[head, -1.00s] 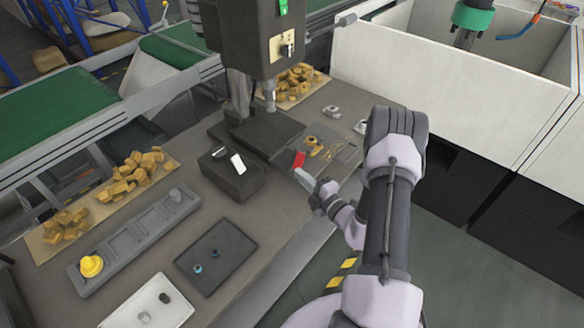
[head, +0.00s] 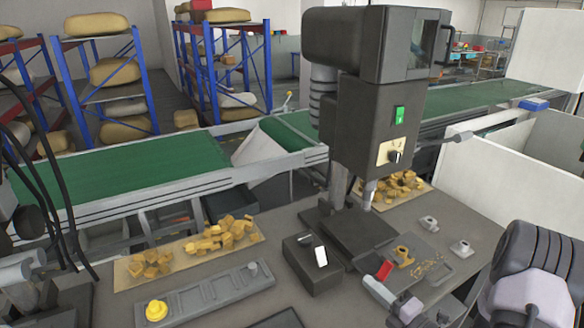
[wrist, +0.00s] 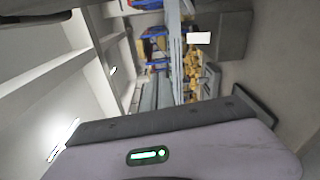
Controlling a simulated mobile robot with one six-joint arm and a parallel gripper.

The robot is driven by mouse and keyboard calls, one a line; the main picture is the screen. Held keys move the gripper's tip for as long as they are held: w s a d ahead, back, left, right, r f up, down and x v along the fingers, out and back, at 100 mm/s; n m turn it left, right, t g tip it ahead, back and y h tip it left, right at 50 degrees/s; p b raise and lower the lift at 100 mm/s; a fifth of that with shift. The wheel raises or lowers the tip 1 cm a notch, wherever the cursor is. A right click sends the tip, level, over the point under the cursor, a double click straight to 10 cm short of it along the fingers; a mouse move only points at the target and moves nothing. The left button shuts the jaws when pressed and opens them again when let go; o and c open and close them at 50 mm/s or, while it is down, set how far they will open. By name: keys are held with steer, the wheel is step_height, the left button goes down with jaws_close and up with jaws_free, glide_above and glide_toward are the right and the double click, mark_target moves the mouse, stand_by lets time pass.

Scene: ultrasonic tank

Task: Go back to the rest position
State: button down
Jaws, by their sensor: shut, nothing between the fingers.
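The end of my arm, with my gripper (head: 379,290), is low in the head view, over the front edge of the workbench. It is close to a red piece (head: 385,270); I cannot tell if they touch. My gripper is shut with nothing held. Its fingertips are small and hard to make out in the head view. A bulky joint of my arm fills the lower right corner. In the wrist view, the pale gripper housing with a green light (wrist: 148,155) and a dark bar fills the bottom.
A drill-press-like machine (head: 372,115) stands on the workbench (head: 345,297) beside my gripper. A black block (head: 312,265), a grey tray (head: 210,298) with a yellow part (head: 156,310), and piles of brown pieces (head: 222,236) lie left. A white-walled enclosure (head: 500,165) is at right.

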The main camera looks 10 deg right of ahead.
steer(key=s+a+r+n+g+y+b, duration=0.1)
steer(key=s+a+r+n+g+y, duration=0.15)
steer(key=a+n, duration=0.25)
steer(key=s+a+r+n+g+y+b, duration=0.1)
steer(key=a+r+n+g+y, duration=0.15)
steer(key=a+n, duration=0.35)
steer(key=s+a+r+n+g+y+b, duration=0.1)
steer(key=a+r+n+g, duration=0.1)
steer(key=a+n+g, duration=0.25)
steer(key=s+a+n+g+h+b, duration=0.45)
steer(key=s+a+n, duration=0.35)
steer(key=s+n, duration=0.45)
steer(key=s+d+r+n+t+h+b, duration=0.1)
steer(key=s+d+n+t+h+b, duration=0.2)
steer(key=n, duration=1.2)
steer(key=s+d+h, duration=0.2)
steer(key=h, duration=0.1)
steer(key=shift+d+r+n+t+h, duration=0.3)
steer(key=shift+n+h, duration=0.05)
steer(key=shift+n, duration=0.05)
